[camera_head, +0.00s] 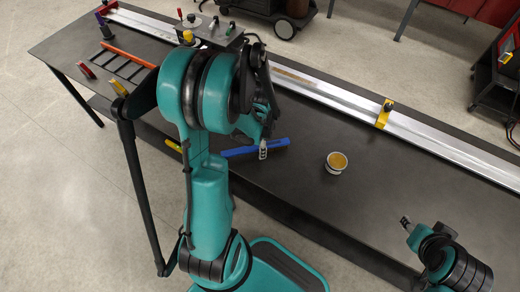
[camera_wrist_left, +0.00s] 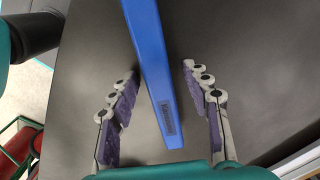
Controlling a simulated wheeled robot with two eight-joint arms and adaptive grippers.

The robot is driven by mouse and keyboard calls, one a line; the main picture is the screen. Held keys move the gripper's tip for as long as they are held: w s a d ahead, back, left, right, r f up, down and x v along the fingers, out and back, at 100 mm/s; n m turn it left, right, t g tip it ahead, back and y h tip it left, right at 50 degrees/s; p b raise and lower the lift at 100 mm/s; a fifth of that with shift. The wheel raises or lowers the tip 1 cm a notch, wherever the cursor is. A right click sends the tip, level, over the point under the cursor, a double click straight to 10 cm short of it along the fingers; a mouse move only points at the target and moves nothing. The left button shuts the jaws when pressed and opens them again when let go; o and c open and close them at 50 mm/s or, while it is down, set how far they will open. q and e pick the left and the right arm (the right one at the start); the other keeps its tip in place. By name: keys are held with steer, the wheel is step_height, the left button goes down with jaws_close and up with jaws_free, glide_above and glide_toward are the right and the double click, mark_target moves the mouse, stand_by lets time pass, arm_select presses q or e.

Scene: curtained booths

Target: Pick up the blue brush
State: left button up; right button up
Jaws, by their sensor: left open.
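The blue brush (camera_head: 240,151) lies on the dark table near its front edge, in the middle of the head view. In the left wrist view the brush (camera_wrist_left: 152,65) is a long blue bar with a small dark label near its lower end. My left gripper (camera_wrist_left: 160,76) is open, with one finger on each side of the brush and gaps on both sides. In the head view my left gripper (camera_head: 263,150) points down at the brush, partly hidden by my arm. My right gripper (camera_head: 406,224) is at the lower right, away from the brush; its jaws are too small to read.
A small round tin (camera_head: 337,162) with a tan top stands right of the brush. A long metal rail (camera_head: 350,100) with a yellow clamp (camera_head: 384,114) runs along the back. A black rack (camera_head: 124,66) and small coloured tools are at the left.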

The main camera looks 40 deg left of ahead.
arm_select(q)
steer(key=shift+r, duration=0.15)
jaws_close()
steer(key=shift+r, duration=0.1)
steer(key=shift+r+p, duration=0.3)
step_height(320, 180, up, 4)
steer(key=shift+s+p, duration=0.1)
steer(key=shift+p, duration=1.05)
steer(key=s+d+r+p, duration=0.4)
steer(key=s+d+r, duration=0.1)
steer(key=s, duration=0.5)
steer(key=shift+d+r, duration=0.4)
steer(key=shift+r, duration=0.2)
steer(key=c, duration=0.8)
jaws_free()
steer(key=shift+c, duration=0.2)
jaws_close()
